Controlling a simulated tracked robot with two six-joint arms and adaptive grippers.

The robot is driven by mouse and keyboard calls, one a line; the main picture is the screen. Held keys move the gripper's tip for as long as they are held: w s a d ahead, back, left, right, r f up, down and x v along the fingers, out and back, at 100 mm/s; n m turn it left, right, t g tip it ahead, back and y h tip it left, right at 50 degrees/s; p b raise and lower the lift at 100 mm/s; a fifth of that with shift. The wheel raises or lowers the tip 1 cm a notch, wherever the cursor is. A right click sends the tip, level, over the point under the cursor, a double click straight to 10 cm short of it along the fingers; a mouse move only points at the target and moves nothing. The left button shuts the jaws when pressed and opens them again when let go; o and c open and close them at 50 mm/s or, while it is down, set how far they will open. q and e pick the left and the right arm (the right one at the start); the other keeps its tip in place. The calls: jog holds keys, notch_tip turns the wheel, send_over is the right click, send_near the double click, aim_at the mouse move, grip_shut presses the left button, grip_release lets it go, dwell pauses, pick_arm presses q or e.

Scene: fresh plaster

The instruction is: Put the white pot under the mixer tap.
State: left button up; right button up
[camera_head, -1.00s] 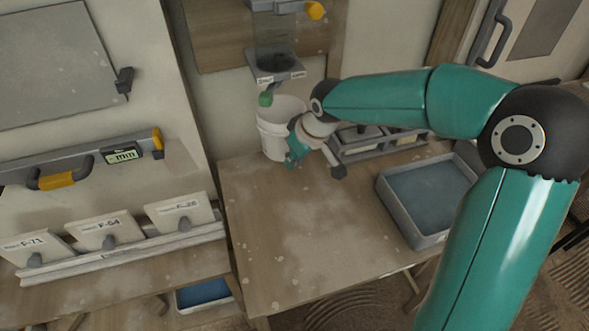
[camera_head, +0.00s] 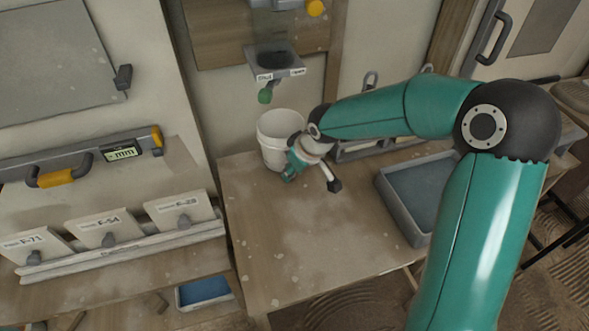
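The white pot (camera_head: 273,150) is a bucket-like vessel, upright at the back left of the wooden table (camera_head: 290,235). Its open rim is in front of and just below the green tap end (camera_head: 265,96) of the mixer (camera_head: 276,62); a gap shows between them. My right gripper (camera_head: 305,172) is at the pot's right front side and overlaps it in the picture. Its teal part is against or very near the pot wall, and a dark-tipped part points down to the right. Whether its fingers grip the pot is not clear. My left gripper is out of view.
A grey tray (camera_head: 387,201) stands on the right of the table, and a grey rack (camera_head: 375,149) is behind my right arm. Labelled panels (camera_head: 181,209) and a level-like tool (camera_head: 85,165) are at the left. The table's front middle is clear.

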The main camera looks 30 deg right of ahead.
jog(key=shift+o, duration=0.2)
jog(key=v, duration=1.2)
jog(key=shift+p, duration=0.4)
jog(key=shift+r, duration=0.1)
